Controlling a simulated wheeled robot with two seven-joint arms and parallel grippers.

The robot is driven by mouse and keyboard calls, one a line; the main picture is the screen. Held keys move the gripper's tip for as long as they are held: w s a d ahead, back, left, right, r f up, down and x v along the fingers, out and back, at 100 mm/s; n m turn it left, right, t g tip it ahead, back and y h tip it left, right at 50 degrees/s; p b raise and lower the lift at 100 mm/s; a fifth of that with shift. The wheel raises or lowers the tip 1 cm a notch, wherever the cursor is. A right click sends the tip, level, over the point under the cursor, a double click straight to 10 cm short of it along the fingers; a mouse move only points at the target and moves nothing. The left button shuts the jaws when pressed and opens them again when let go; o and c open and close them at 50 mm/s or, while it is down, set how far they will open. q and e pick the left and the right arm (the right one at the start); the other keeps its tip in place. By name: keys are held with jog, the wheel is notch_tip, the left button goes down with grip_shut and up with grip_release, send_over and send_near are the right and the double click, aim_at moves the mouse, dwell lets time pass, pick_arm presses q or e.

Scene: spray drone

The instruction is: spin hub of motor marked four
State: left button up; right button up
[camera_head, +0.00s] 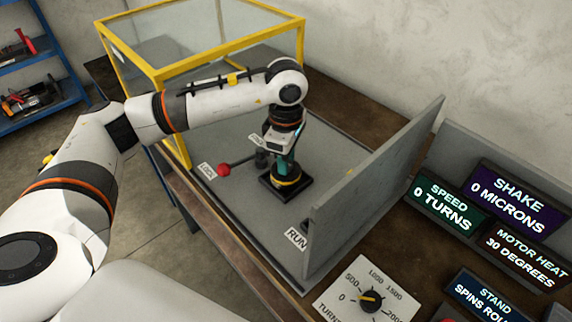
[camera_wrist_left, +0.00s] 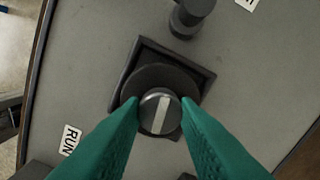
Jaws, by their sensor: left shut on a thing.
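A motor (camera_head: 290,181) with a yellow band stands on a black square base (camera_head: 266,184) on the grey stand. In the left wrist view its round grey hub (camera_wrist_left: 159,112) has a pale stripe across the top and sits over a dark disc (camera_wrist_left: 150,80). My left gripper (camera_head: 285,163) points down from above, its green fingers (camera_wrist_left: 160,104) shut on the hub from both sides. No number four shows on the motor in these views. My right gripper is not in view.
A red-knobbed lever (camera_head: 223,170) lies by the LOCK label, left of the motor. A grey panel (camera_head: 370,190) stands on the right, near the RUN label (camera_head: 296,238). A yellow-framed clear guard (camera_head: 205,40) rises behind. The speed display (camera_head: 443,202) reads 0 turns; the dial (camera_head: 370,300) points near 0.

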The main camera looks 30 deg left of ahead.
pick_arm(q)
jog(key=shift+m+b, duration=0.35)
jog(key=shift+m, duration=0.15)
jog(key=shift+r, duration=0.1)
jog(key=o, duration=1)
notch_tip(320, 180, up, 12)
jog(key=shift+b, duration=0.65)
